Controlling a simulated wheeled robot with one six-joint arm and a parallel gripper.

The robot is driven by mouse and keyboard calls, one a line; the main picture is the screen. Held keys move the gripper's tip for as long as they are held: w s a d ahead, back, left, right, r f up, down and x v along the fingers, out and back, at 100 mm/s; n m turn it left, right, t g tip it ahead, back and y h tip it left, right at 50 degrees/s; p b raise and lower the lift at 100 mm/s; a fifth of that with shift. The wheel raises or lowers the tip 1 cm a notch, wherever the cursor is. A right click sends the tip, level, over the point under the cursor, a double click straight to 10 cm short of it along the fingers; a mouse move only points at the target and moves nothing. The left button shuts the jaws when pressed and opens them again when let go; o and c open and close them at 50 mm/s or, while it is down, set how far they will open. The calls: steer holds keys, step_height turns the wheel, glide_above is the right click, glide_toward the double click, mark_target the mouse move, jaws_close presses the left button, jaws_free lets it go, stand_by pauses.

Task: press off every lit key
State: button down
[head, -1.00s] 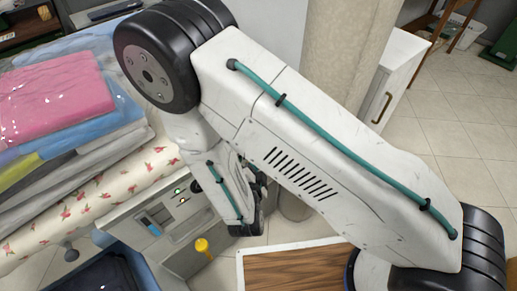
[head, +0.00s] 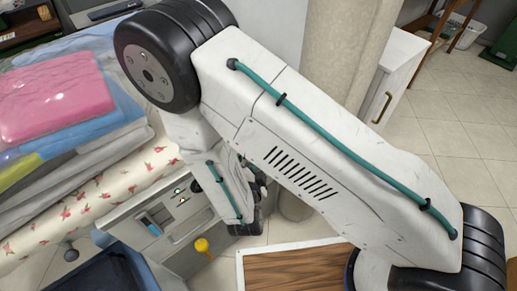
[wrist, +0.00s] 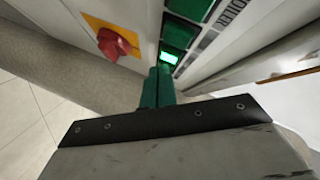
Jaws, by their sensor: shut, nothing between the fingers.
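In the wrist view a column of green keys runs along a pale panel. The key nearest my fingers is a brightly lit green key (wrist: 169,57). Above it are a dark green key (wrist: 180,33) and another dark green key (wrist: 192,8). My gripper (wrist: 158,72) is shut and empty, its green fingertips just below the lit key; whether they touch it I cannot tell. In the head view the control panel (head: 205,220) shows a small green glow near its upper edge; my arm hides part of the panel and the fingertips.
A red knob (wrist: 115,42) on a yellow plate sits left of the keys. A yellow knob (head: 202,245) sticks out at the front of the machine. A floral padded board (head: 110,195) with folded cloth and a pink package (head: 55,95) lies left. A beige column (head: 345,60) stands behind my arm.

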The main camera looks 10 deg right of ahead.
steer(key=shift+w+a, duration=0.2)
steer(key=shift+w, duration=0.1)
stand_by(0.4)
steer(key=shift+s+d, duration=0.25)
steer(key=shift+s, duration=0.1)
